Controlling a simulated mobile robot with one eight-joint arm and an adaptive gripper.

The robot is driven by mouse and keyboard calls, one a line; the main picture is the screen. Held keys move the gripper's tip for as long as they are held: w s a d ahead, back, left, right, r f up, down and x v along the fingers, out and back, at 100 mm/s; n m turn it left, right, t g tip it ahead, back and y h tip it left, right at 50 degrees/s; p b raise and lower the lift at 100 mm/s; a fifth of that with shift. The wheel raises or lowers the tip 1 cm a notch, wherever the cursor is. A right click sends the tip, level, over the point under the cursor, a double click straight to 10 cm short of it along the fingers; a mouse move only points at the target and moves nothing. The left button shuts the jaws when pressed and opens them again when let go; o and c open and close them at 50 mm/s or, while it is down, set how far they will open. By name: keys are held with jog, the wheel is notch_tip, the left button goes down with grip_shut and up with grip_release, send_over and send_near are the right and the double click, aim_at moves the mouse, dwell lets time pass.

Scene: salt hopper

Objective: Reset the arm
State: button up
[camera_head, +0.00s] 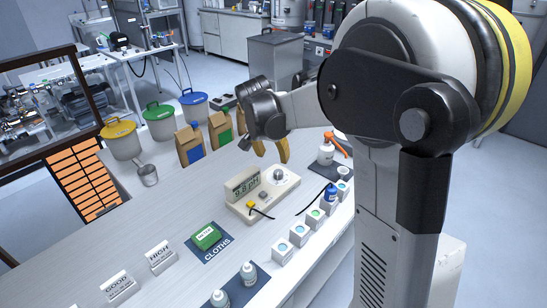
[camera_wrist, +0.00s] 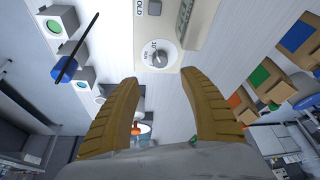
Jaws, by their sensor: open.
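My gripper (camera_head: 272,154) hangs in the air above the bench, behind the pH meter (camera_head: 242,211) in the head view. Its two ribbed, ochre fingers point down. In the wrist view my gripper (camera_wrist: 160,80) shows both fingers spread apart, with nothing between them. The meter's round dial (camera_wrist: 158,55) lies beyond the fingertips and apart from them. My arm is bent and reaches from the right of the head view out over the bench.
Small boxes with coloured round labels (camera_head: 299,235) line the bench's front edge. A white bottle with an orange top (camera_head: 326,153) stands near the far end. Paper bags (camera_head: 190,145) and lidded buckets (camera_head: 121,139) stand at the back. A green packet (camera_head: 206,237) lies on the cloths mat.

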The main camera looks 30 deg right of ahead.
dwell(0.3)
jog(key=s+a+r+n+t+y, duration=0.1)
jog(key=s+a+r+n, duration=0.25)
jog(key=s, duration=0.25)
jog(key=s+a+r+n+t+y, duration=0.1)
jog(key=s+a+r+n, duration=0.1)
jog(key=s+a, duration=0.4)
jog(key=s+a+f+n+t, duration=0.1)
jog(key=s+a+n, duration=0.1)
jog(key=s, duration=0.4)
jog(key=s+a+f+n+t+y+b, duration=0.1)
jog(key=s+a+n, duration=0.2)
jog(key=s, duration=0.3)
jog(key=shift+s+f+y, duration=0.2)
jog(key=shift+f+y, duration=0.05)
jog(key=shift+y, duration=0.05)
